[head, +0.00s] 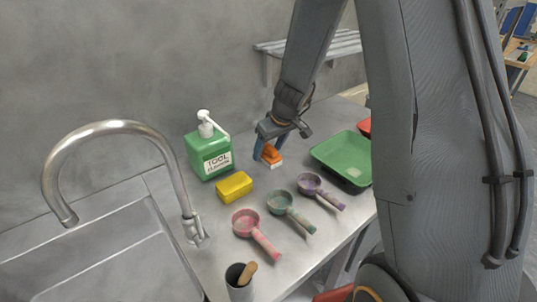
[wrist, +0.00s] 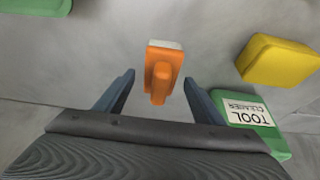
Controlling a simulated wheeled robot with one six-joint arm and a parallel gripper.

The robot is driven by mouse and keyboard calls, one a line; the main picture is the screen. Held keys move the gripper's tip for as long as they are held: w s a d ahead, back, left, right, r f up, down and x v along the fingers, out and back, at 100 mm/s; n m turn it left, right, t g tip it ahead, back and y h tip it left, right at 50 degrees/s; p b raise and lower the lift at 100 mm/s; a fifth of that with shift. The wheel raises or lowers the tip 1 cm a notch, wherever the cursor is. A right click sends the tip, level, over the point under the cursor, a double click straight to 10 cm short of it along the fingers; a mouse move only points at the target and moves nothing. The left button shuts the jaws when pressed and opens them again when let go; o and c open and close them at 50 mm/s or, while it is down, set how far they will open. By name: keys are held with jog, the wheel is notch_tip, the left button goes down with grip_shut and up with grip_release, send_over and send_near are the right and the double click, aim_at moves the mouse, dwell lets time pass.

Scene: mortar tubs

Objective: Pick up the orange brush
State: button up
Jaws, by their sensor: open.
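The orange brush (head: 271,155) lies on the metal counter, in front of the back wall, with a pale edge of bristles showing. In the wrist view the orange brush (wrist: 163,73) is upper centre, its raised handle pointing toward my gripper. My gripper (head: 265,150) is at the brush in the head view, partly covering it. In the wrist view my gripper (wrist: 160,85) is open, with its two blue-grey fingers apart on either side of the brush's near end. No contact between fingers and brush shows.
A yellow sponge (head: 235,187) and a green tool cleaner bottle (head: 208,155) stand left of the brush. A green tray (head: 343,158) is to the right. Pink (head: 247,222), green (head: 280,201) and purple (head: 311,184) scoops lie in front. A sink and faucet (head: 115,128) are at left.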

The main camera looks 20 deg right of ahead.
jog(key=shift+w+f, duration=0.1)
jog(key=shift+f, duration=0.15)
jog(key=shift+c, duration=0.5)
jog(key=c, duration=1.2)
jog(key=shift+r, duration=0.15)
notch_tip(320, 180, up, 28)
jog(key=b, duration=0.2)
jog(key=shift+b, duration=0.4)
